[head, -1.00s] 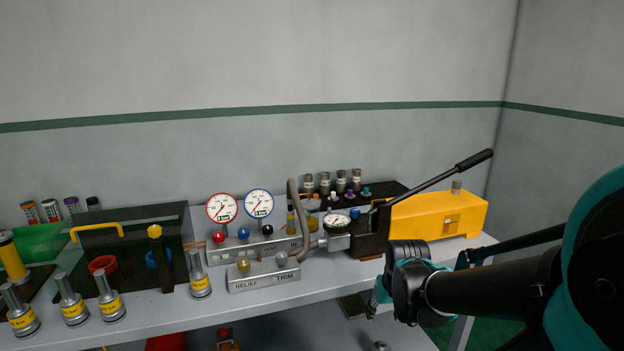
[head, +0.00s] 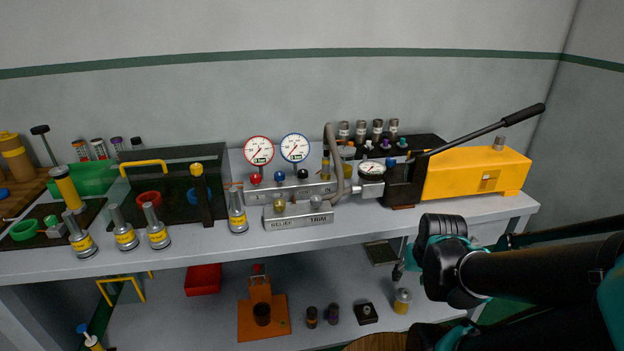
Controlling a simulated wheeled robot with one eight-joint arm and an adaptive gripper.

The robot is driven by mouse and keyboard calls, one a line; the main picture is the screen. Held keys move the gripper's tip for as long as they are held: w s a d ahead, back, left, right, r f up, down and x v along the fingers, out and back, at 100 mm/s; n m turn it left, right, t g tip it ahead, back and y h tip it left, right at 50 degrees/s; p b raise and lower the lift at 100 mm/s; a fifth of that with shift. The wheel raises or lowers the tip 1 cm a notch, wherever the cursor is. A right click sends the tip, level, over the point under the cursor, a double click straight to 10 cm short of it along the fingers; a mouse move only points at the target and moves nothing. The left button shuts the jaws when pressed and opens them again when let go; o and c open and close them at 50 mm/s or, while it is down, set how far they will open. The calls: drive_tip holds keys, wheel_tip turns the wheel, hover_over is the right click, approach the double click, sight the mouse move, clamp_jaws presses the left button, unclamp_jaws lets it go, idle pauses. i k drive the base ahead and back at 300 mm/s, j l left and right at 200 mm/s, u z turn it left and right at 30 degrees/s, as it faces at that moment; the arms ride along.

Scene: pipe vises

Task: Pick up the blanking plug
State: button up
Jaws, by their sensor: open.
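I cannot tell for certain which item is the blanking plug. One candidate is a small silver knob-like piece (head: 367,310) on a dark square block on the lower shelf. Others are small coloured plugs (head: 385,146) on the black rack at the back of the bench. My gripper (head: 398,272) is seen side-on at the lower right, in front of the bench's front edge. It is open and appears empty, apart from all these pieces; my wrist partly hides its fingers.
The bench top (head: 180,254) carries silver fittings, two dial gauges, a trim manifold (head: 298,216) and a yellow hand pump (head: 480,172) with a raised lever. The lower shelf holds a red bin (head: 203,280), an orange vise (head: 262,315), small dark cylinders and a silver-yellow fitting (head: 402,301).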

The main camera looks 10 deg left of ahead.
sight(84, 248)
drive_tip(key=k+j+u, duration=0.1)
drive_tip(key=j, duration=0.35)
drive_tip(key=k+j+u, duration=0.15)
drive_tip(key=j, duration=0.3)
drive_tip(key=k+j+u, duration=0.1)
drive_tip(key=j, duration=0.35)
drive_tip(key=k+j+u, duration=0.1)
drive_tip(key=j, duration=0.4)
drive_tip(key=k+j+u, duration=0.15)
drive_tip(key=j, duration=0.35)
drive_tip(key=i+l, duration=0.1)
drive_tip(key=l, duration=1.15)
